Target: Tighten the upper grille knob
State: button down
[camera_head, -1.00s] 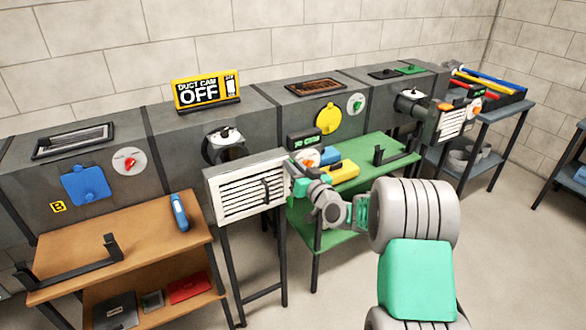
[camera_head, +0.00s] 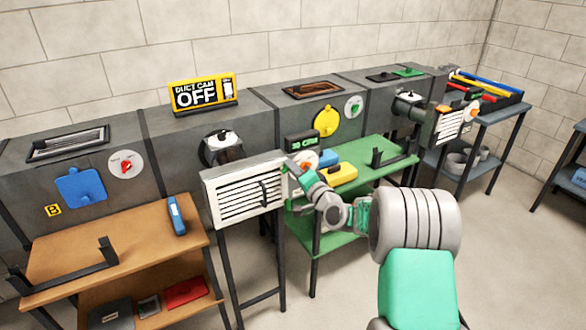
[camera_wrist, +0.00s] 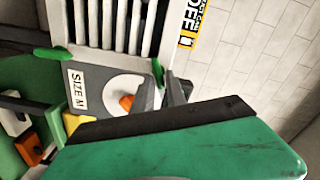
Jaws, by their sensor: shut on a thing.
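The white slatted grille (camera_head: 243,192) stands on a dark stand in front of the duct in the head view. Its slats also show at the top of the wrist view (camera_wrist: 108,22). There, a green grille knob (camera_wrist: 146,92) lies at the grille's edge on the side toward the sign, the upper one. Another green knob (camera_wrist: 54,53) sits farther left, the lower one. My gripper (camera_head: 289,171) is at the grille's right edge near its upper corner. In the wrist view its dark fingers (camera_wrist: 168,90) are shut at the upper knob, partly hidden by the green gripper body.
A grey plate marked SIZE M (camera_wrist: 82,90) with an orange knob (camera_wrist: 127,102) is close by. A green table (camera_head: 350,176) with a yellow object (camera_head: 340,176) stands behind the arm. A brown bench (camera_head: 120,245) is left of the grille. The duct sign reads OFF (camera_head: 203,93).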

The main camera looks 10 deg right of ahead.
jog(key=m+p, duration=0.3)
jog(key=m, duration=0.4)
jog(key=f+m+p, duration=0.1)
jog(key=m+p, duration=0.3)
jog(key=m, duration=0.3)
jog(key=m+p, duration=0.3)
jog(key=m, duration=0.5)
jog(key=shift+s+a+f, duration=0.15)
jog(key=shift+a+f, duration=0.1)
jog(key=shift+a, duration=0.15)
jog(key=c, duration=1.5)
grip_release()
jog(key=shift+f, duration=0.1)
